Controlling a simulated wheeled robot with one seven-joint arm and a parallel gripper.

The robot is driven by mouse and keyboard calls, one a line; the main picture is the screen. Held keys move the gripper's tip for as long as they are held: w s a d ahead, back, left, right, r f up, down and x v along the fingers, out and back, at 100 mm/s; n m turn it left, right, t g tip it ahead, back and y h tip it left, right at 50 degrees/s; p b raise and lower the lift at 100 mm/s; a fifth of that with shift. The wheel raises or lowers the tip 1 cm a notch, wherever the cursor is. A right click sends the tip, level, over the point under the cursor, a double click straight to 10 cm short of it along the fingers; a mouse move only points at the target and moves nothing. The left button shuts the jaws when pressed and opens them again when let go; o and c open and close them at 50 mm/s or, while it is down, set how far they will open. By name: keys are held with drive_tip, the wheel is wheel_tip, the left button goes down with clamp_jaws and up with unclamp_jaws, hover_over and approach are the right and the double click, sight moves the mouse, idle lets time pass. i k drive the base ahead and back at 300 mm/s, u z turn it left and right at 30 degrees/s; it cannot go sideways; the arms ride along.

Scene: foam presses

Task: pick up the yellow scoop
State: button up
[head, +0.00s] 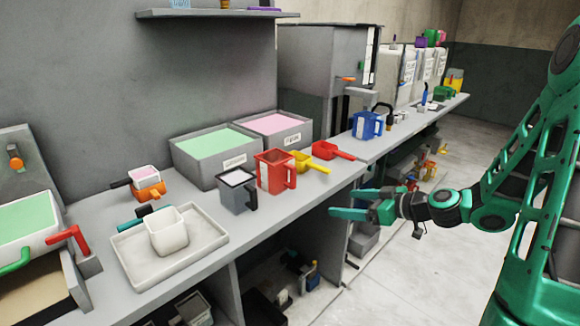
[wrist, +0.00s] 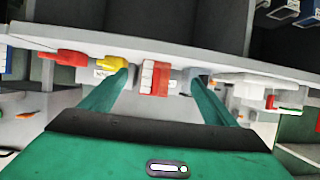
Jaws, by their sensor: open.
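The yellow scoop (head: 308,162) lies on the grey counter, between a red jug (head: 275,171) on its left and a red scoop (head: 332,151) on its right. In the wrist view, which looks inverted, the yellow scoop (wrist: 112,63) shows beside the left finger, which partly covers it. My gripper (head: 362,204) is in front of the counter's front edge, to the right of and nearer than the yellow scoop, apart from it. The green fingers are open, and nothing is between them at close range. In the wrist view my gripper (wrist: 160,80) has the red jug (wrist: 155,78) in the background between its fingers.
A grey jug (head: 238,190) stands left of the red jug. Bins of green (head: 215,144) and pink (head: 273,123) material stand behind. A blue jug (head: 367,126) stands farther right. The floor beyond the counter edge is open.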

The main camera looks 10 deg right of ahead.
sight(303, 163)
drive_tip(key=i, duration=0.85)
drive_tip(key=z, duration=0.05)
